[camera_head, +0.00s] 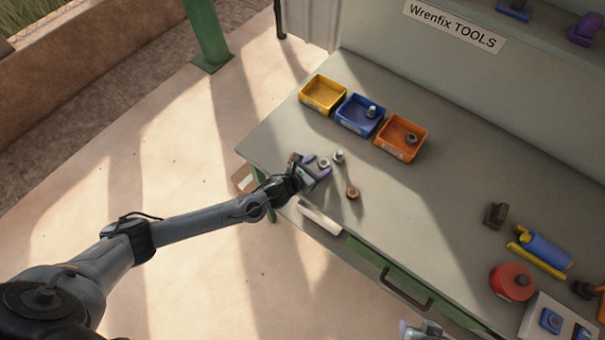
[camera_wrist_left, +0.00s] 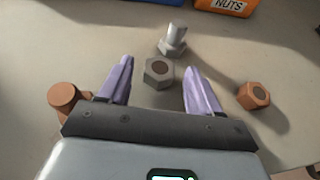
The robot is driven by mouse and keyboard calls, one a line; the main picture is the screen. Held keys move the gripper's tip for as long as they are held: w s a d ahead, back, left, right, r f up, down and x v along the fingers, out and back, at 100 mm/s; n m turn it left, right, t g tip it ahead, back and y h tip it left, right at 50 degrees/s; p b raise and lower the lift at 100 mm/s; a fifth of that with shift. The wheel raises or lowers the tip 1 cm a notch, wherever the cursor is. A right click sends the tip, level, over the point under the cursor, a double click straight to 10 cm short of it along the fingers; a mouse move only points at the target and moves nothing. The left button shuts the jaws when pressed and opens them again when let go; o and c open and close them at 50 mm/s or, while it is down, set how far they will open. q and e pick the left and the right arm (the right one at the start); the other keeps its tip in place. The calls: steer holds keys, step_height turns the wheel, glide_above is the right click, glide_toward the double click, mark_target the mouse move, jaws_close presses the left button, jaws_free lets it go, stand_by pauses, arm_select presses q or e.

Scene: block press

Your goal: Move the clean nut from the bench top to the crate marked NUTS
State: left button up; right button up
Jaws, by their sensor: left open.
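The clean grey nut (camera_head: 323,163) lies on the bench top (camera_head: 300,130) near its left end. In the left wrist view the nut (camera_wrist_left: 158,73) sits between the lilac fingertips of my left gripper (camera_head: 317,168), which is open with a gap on both sides. The orange crate (camera_head: 387,149) stands behind and to the right, with one nut inside; its NUTS label shows in the left wrist view (camera_wrist_left: 224,6). My right gripper (camera_head: 420,329) shows only partly at the bottom edge; its jaw opening cannot be made out.
A silver bolt (camera_wrist_left: 173,40) stands just beyond the nut. A rusty nut (camera_wrist_left: 253,96) lies right of my left gripper, a rusty bolt (camera_wrist_left: 68,98) close on its left. A blue crate (camera_head: 352,126) with a bolt and an empty yellow crate (camera_head: 318,106) stand beside the orange one.

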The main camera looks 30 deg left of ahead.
arm_select(q)
steer(key=v, duration=0.9)
steer(key=shift+s+a+p, duration=0.15)
steer(key=shift+s+p, duration=0.15)
steer(key=shift+p, duration=0.05)
steer(key=shift+s+r, duration=0.15)
steer(key=shift+s, duration=0.25)
steer(key=s+d+r+n+g+y, duration=0.1)
steer(key=s+n, duration=0.5)
steer(key=n, duration=0.8)
steer(key=s+d+r+n+g+y, duration=0.1)
steer(key=s+n+g, duration=0.4)
steer(key=n, duration=0.8)
steer(key=s+d+r, duration=0.1)
steer(key=s, duration=0.1)
steer(key=shift+s+r+n+y, duration=0.3)
steer(key=shift+r+n, duration=0.1)
steer(key=shift+o, duration=0.5)
steer(key=s+a+r+n+g, duration=0.1)
steer(key=s+a+n+g, duration=0.2)
steer(key=s+n, duration=0.5)
steer(key=shift+a+r+n+y, duration=0.15)
steer(key=shift+a+n+y, duration=0.25)
steer(key=shift+a+n, duration=0.25)
steer(key=shift+d, duration=0.1)
